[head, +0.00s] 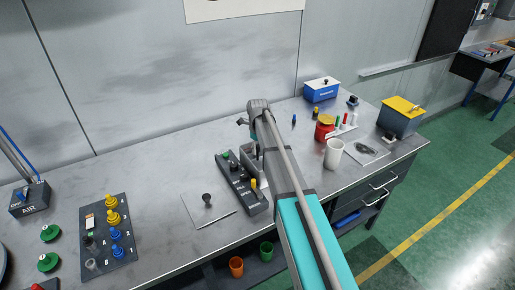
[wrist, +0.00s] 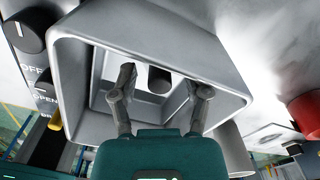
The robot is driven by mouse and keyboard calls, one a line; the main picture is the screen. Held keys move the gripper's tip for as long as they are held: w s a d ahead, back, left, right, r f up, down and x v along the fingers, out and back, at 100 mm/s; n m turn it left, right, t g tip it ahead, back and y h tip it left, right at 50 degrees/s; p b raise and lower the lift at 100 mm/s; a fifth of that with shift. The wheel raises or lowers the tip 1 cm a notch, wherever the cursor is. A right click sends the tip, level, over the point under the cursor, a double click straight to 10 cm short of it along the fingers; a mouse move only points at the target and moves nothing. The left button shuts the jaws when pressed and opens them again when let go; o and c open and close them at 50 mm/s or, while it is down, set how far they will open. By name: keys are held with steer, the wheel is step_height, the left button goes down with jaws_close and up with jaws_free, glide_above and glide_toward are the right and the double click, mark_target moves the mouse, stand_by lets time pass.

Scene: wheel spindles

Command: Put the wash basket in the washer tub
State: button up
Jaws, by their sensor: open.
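The washer tub (wrist: 70,75) is a grey, square, open-topped box; in the head view (head: 247,153) it stands on the bench behind the black control panel, partly hidden by my arm. Inside it, the wrist view shows a lighter box-like part (wrist: 178,104), apparently the wash basket, with a dark round post (wrist: 159,79), perhaps its handle. My gripper (wrist: 160,82) is open at the tub mouth, one finger on each side of the post. I cannot tell whether the fingers touch it. In the head view my arm hides most of the gripper.
The control panel (head: 242,183) with knobs and a yellow lever stands directly in front of the tub. A white cup (head: 334,154) and red can (head: 324,128) stand to the right. A numbered board (head: 108,232) lies at left.

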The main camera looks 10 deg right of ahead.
step_height(320, 180, up, 12)
steer(key=p, duration=1.1)
steer(key=shift+f, duration=0.15)
stand_by(0.6)
steer(key=s+n, duration=2.7)
steer(key=s, duration=0.2)
steer(key=shift+f, duration=0.1)
step_height(320, 180, down, 3)
steer(key=b, duration=0.3)
